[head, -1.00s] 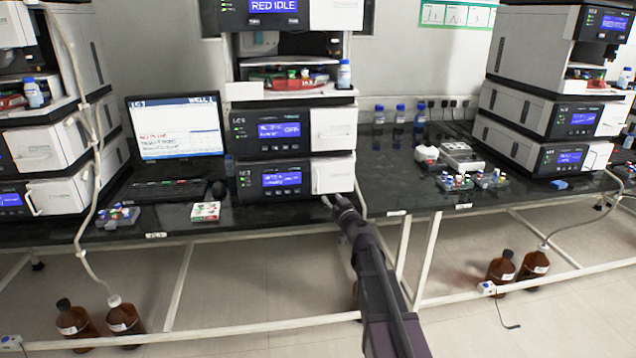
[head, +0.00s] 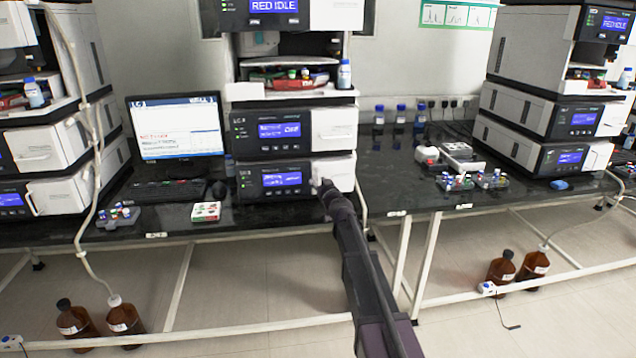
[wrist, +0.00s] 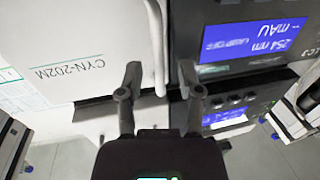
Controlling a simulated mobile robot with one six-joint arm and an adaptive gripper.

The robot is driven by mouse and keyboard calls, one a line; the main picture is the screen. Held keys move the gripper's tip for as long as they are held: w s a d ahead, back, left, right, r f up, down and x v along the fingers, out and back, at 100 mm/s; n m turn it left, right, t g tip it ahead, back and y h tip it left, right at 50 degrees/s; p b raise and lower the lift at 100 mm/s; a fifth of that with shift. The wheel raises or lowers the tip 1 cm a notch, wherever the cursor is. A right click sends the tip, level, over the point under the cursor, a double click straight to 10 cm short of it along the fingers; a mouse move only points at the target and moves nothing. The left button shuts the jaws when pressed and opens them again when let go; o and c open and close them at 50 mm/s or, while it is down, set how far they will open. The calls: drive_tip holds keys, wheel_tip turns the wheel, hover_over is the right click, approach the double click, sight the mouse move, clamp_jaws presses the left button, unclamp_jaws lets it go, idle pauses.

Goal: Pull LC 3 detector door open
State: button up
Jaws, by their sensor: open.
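The LC 3 stack stands mid-bench in the head view. Its lowest module (head: 275,195) has a blue screen and a white door (head: 343,172) on the right. In the wrist view, upside down, the detector screen (wrist: 250,48) reads 254 nm and mAU, beside a white door (wrist: 60,60) marked CYN-202M. A pale bar handle (wrist: 157,45) runs along the door's edge near the screen. The door looks closed. My gripper (head: 327,186) is in front of the lowest module. In the wrist view my gripper (wrist: 160,78) is open, with the handle's end between its fingertips; contact cannot be told.
The upper module's door (head: 334,128) is just above. A monitor (head: 178,127), keyboard (head: 165,190) and mouse (head: 219,189) stand left. A vial rack (head: 118,215) and a small white box (head: 206,212) lie near the bench's front edge. Bench to the right is partly clear.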

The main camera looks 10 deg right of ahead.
drive_tip(key=shift+w+a, duration=0.1)
drive_tip(key=shift+w, duration=0.3)
clamp_jaws()
drive_tip(key=shift+s+a+y, duration=0.2)
drive_tip(key=shift+y, duration=0.1)
